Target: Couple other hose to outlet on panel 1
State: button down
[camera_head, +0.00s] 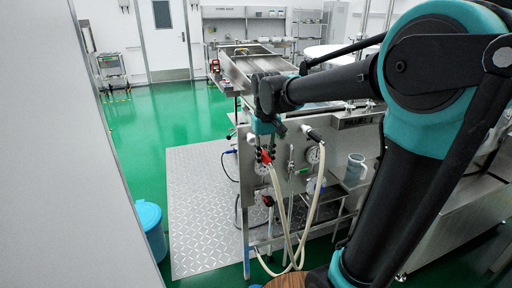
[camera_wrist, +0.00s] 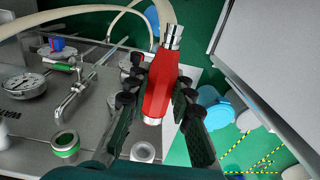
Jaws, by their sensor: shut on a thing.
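My gripper (camera_head: 267,143) is shut on a red hose coupling (camera_wrist: 160,85) with silver metal ends, in front of the steel panel (camera_head: 290,158). The black fingers (camera_wrist: 152,105) clasp it from both sides in the wrist view. In the head view, a cream hose (camera_head: 277,190) hangs below the red coupling. A bare silver fitting (camera_wrist: 143,151) lies just below the coupling's lower end in the wrist view; I cannot tell whether they touch. A green-ringed fitting (camera_wrist: 65,144) sits to its left. A second cream hose (camera_head: 320,185) loops down from a dark-and-white fitting (camera_head: 312,134).
A clear jug (camera_head: 355,166) stands to the right. A blue bin (camera_head: 150,222) is on the floor at left.

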jog(key=shift+d, duration=0.1)
dwell(0.3)
jog(key=shift+w+d, duration=0.3)
jog(key=shift+d, duration=0.65)
jog(key=shift+w+d, duration=0.25)
jog(key=shift+d, duration=0.65)
jog(key=shift+d, duration=0.1)
jog(key=shift+w+d, duration=0.3)
jog(key=shift+d, duration=0.6)
jog(key=shift+w+d, duration=0.25)
jog(key=shift+d, duration=0.65)
jog(key=shift+d, duration=0.1)
jog(key=d, duration=0.2)
jog(key=w+d, duration=0.1)
jog(key=shift+w+d, duration=0.1)
jog(key=shift+d, duration=0.25)
jog(key=shift+w+a, duration=0.1)
jog(key=shift+w, duration=0.05)
jog(key=shift+w+a, duration=0.3)
jog(key=shift+w, duration=0.6)
jog(key=shift+w+a, duration=0.25)
jog(key=shift+w, duration=0.6)
jog(key=shift+w+a, duration=0.3)
jog(key=shift+w, duration=0.6)
